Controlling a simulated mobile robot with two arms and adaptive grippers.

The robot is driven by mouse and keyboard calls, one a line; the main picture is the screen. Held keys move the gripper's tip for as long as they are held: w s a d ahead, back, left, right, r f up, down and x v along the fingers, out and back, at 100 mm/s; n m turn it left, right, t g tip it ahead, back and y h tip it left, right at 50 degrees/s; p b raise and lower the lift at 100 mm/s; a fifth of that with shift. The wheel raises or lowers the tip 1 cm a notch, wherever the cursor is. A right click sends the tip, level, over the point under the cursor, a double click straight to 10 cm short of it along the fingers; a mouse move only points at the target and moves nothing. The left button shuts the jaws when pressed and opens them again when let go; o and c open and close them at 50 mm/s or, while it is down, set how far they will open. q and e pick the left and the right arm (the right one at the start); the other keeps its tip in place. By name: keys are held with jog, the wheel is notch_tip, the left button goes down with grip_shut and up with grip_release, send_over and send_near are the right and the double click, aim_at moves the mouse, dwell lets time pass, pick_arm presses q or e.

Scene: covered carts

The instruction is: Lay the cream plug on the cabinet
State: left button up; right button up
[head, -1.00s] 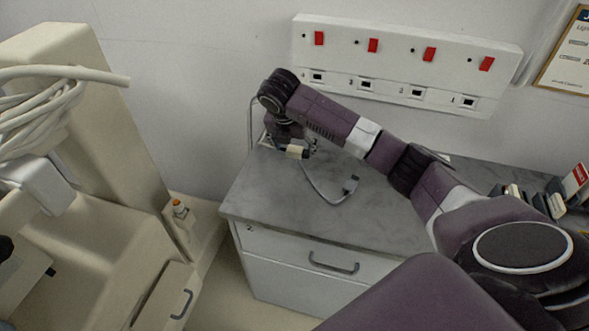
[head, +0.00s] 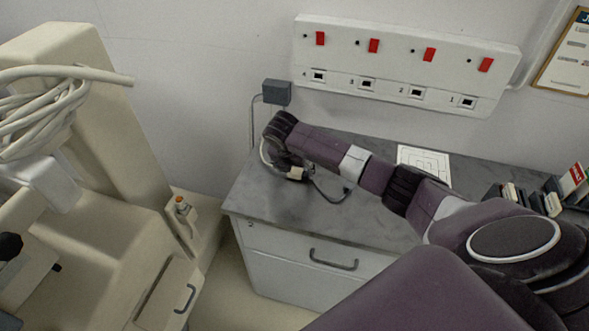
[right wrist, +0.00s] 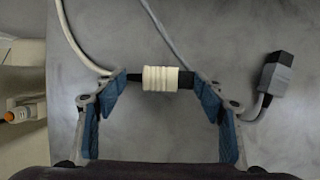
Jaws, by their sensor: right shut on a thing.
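The cream plug (head: 296,173) is a short ribbed cylinder with black ends and a pale cable. In the right wrist view the plug (right wrist: 160,78) lies crosswise between the blue-padded fingers of my right gripper (right wrist: 162,82), which is shut on it. In the head view my right gripper (head: 288,164) is partly hidden by its own wrist. It is low over the back left of the cabinet's grey top (head: 285,212). I cannot tell whether the plug touches that top. My left gripper is not in view.
A dark grey plug (right wrist: 276,73) on a grey cable lies to the right on the cabinet top. A dark box (head: 277,92) and a socket panel (head: 390,70) are on the wall behind. A cream cart (head: 100,130) stands left. The cabinet's front left top is clear.

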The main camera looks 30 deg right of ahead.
jog(key=shift+f, duration=0.3)
jog(key=o, duration=1.2)
jog(key=shift+c, duration=0.2)
jog(key=shift+r, duration=0.3)
jog(key=b+v, duration=0.1)
jog(key=v, duration=1.1)
